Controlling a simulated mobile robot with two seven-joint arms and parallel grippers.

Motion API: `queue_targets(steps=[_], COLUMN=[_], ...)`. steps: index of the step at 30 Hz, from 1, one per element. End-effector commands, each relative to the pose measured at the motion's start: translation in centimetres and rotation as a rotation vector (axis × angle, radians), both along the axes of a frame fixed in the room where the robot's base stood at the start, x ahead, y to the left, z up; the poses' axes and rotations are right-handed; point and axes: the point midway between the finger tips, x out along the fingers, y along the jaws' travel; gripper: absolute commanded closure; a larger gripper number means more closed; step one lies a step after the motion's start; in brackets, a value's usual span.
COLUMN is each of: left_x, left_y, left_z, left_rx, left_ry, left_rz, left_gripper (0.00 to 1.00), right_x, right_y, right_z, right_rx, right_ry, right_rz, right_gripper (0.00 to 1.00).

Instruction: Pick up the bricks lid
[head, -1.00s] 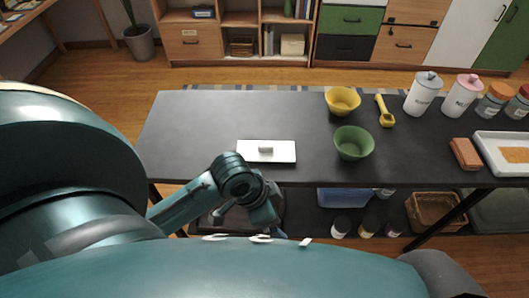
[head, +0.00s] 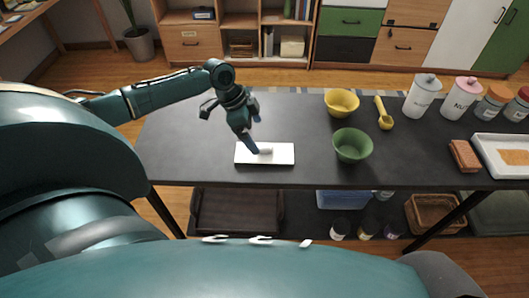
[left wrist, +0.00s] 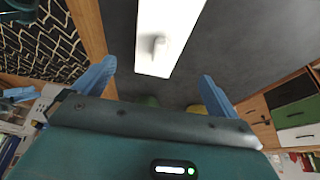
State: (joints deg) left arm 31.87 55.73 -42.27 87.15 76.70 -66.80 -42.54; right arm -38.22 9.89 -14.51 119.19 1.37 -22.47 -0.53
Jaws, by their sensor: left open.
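The bricks lid (head: 280,154) is a flat white rectangle with a small raised handle in its middle. It lies on the dark table (head: 200,140) at the left. My left gripper (head: 254,137) is above the lid's handle in the head view, pointing down. In the left wrist view the lid (left wrist: 167,20) is ahead, with its handle between the lines of the two blue fingers. The fingers (left wrist: 158,85) are spread wide with nothing between them. Whether the fingertips touch the lid cannot be told from the head view. My right gripper is not in view.
A green bowl (head: 352,145), a yellow bowl (head: 341,102) and a yellow scoop (head: 383,114) stand right of the lid. Canisters (head: 421,96), an orange-brown block (head: 464,155) and a white tray (head: 487,158) are farther right. The table left of the lid is clear.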

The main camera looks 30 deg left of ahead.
Motion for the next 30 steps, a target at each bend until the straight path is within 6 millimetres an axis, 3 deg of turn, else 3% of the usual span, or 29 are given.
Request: queue_targets(steps=[8,18,26,30], left_x=[0.4,0.6,0.7,0.7], left_y=[-0.8,-1.7,-1.8,-1.8], left_z=[-2.4,-6.8,-7.2,-7.2], left_rx=[0.001,0.001,0.002,0.001], left_ry=[0.001,0.001,-0.001,0.000], left_rz=[-0.001,0.000,-0.001,0.000], left_gripper=[0.03,0.03,0.03,0.12], right_x=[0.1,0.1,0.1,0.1], right_y=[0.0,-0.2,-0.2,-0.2], right_z=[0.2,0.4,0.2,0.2], right_rx=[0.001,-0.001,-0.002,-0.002], right_ry=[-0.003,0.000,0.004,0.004], right_rz=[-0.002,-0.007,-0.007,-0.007], right_gripper=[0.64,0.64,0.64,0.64])
